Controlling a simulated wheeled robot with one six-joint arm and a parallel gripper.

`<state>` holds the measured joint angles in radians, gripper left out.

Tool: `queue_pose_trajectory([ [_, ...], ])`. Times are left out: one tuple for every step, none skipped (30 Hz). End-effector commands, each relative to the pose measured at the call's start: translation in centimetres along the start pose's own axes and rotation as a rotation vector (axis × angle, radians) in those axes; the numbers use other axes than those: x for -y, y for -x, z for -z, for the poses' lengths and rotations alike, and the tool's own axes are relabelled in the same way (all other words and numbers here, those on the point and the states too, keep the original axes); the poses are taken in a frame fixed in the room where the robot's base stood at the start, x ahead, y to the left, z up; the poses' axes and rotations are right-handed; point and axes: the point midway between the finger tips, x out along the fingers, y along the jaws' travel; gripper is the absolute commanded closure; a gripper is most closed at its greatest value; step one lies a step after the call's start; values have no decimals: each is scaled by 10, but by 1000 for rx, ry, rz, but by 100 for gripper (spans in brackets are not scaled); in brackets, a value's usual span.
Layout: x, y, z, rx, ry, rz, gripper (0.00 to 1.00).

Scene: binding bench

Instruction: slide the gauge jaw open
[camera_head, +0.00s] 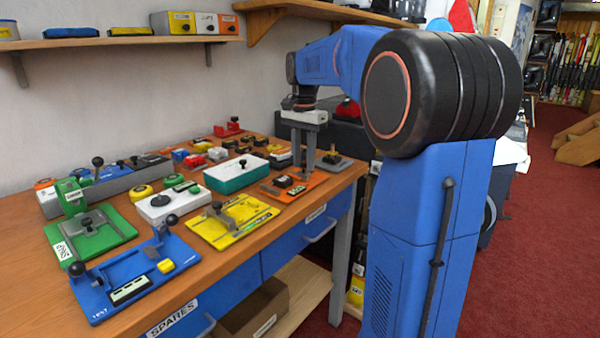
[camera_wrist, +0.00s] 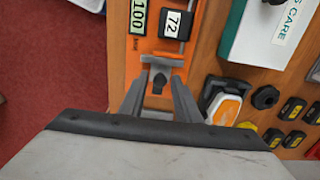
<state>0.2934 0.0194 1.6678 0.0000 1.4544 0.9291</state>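The gauge appears to be the orange plate (camera_wrist: 146,50) under my gripper; it also shows in the head view (camera_head: 313,180). A grey metal jaw piece (camera_wrist: 161,60) with a dark knob (camera_wrist: 158,84) sits on its near end in the wrist view. I cannot tell whether the fingers touch the knob.
Green (camera_head: 120,232), blue (camera_head: 95,295) and yellow (camera_head: 205,228) fixtures stand left on the bench. A teal-and-white box (camera_head: 236,172) stands close left of my gripper. An orange-and-white object (camera_wrist: 224,108) lies right of the fingers. The bench edge is near, with red floor beyond.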

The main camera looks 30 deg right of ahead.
Motion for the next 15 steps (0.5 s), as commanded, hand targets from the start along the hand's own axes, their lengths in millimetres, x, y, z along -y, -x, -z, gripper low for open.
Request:
queue_pose_trajectory([
  [0,0,0,0,0,0,70],
  [0,0,0,0,0,0,70],
  [0,0,0,0,0,0,80],
  [0,0,0,0,0,0,87],
  [0,0,0,0,0,0,94],
  [0,0,0,0,0,0,94],
  [0,0,0,0,0,0,94],
  [0,0,0,0,0,0,94],
  [0,0,0,0,0,0,94],
  [0,0,0,0,0,0,94],
  [0,0,0,0,0,0,94],
  [0,0,0,0,0,0,94],
  [0,0,0,0,0,0,94],
  [0,0,0,0,0,0,94],
  [0,0,1,0,0,0,94],
])
